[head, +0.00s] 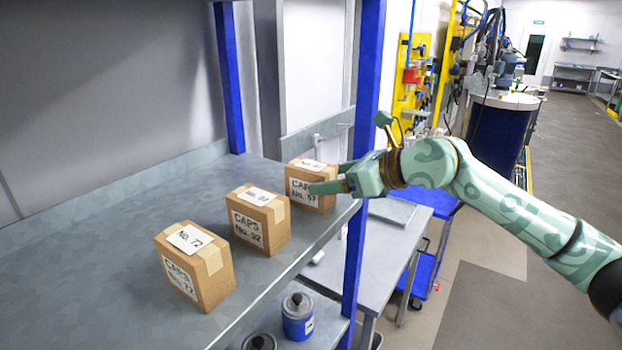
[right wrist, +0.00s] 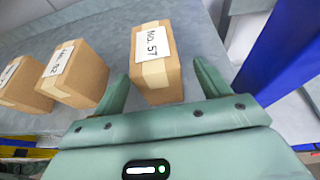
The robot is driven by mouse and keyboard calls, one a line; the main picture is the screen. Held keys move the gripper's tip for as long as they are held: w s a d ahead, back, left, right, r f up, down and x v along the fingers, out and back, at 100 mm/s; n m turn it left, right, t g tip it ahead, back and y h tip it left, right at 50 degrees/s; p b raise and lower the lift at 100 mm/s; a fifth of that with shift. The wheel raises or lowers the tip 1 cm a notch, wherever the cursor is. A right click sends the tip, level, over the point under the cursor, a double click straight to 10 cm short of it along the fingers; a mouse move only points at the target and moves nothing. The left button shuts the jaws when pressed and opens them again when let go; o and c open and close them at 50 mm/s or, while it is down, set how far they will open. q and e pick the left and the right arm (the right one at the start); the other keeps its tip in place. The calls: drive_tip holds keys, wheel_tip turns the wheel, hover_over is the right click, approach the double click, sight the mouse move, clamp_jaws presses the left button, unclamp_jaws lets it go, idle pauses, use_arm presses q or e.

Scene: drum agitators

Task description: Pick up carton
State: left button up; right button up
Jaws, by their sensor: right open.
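Three brown cartons with white labels stand in a row on the grey shelf. The carton No. 72 (head: 195,266) is nearest, the carton No. 92 (head: 258,219) is in the middle, and the carton No. 57 (head: 310,184) is farthest. My right gripper (head: 325,178) is open at the carton No. 57. In the right wrist view the carton No. 57 (right wrist: 156,62) stands ahead, with its near end between the open fingers (right wrist: 158,84). I cannot tell whether the fingers touch it. The left gripper is not in view.
A blue post (head: 366,120) rises at the shelf's (head: 120,222) front edge, close to my right gripper. Blue cans (head: 298,314) stand on a lower level. A grey table (head: 388,250) and a blue cart (head: 432,266) are beyond. The shelf's left part is clear.

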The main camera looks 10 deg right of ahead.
sight(312, 179)
drive_tip(key=shift+w+a, duration=0.1)
drive_tip(key=shift+a, duration=0.15)
drive_tip(key=p+x, duration=0.2)
drive_tip(key=x, duration=0.3)
drive_tip(key=shift+r, duration=0.1)
drive_tip(key=shift+a, duration=0.15)
drive_tip(key=shift+c, duration=0.2)
drive_tip(key=c, duration=1.1)
